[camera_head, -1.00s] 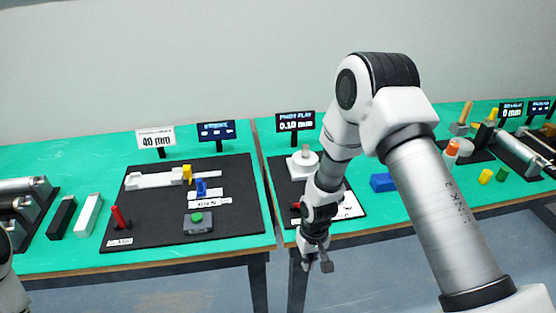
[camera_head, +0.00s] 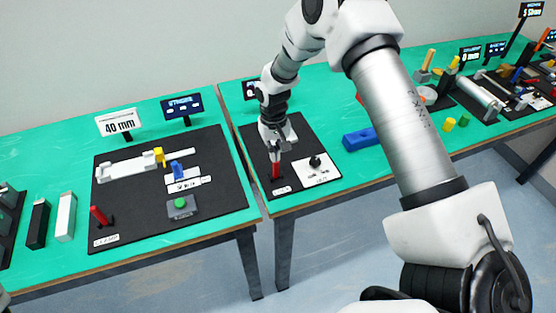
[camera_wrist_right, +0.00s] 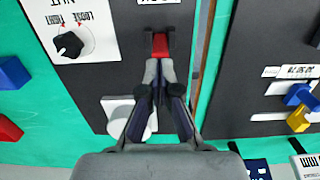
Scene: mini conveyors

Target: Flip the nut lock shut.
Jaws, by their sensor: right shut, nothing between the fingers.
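A red lever (camera_head: 276,171), which looks like the nut lock, stands roughly upright on the front left of the right black board. Its red end (camera_wrist_right: 160,44) shows just beyond the fingertips in the wrist view. My right gripper (camera_head: 274,154) is shut and empty, pointing down right at the lever's top. I cannot tell whether the fingertips (camera_wrist_right: 158,68) touch it. A black knob (camera_head: 315,162) sits on a white plate to its right; the wrist view shows the plate (camera_wrist_right: 92,18) marked NUT, LOOSE and TIGHT. My left gripper is out of view.
A blue block (camera_head: 359,139) lies right of the board. The left board (camera_head: 225,160) carries a slide, another red lever (camera_head: 100,215) and a green button (camera_head: 180,203). A pale round part (camera_wrist_right: 122,112) lies beside the fingers. My forearm hides part of the table.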

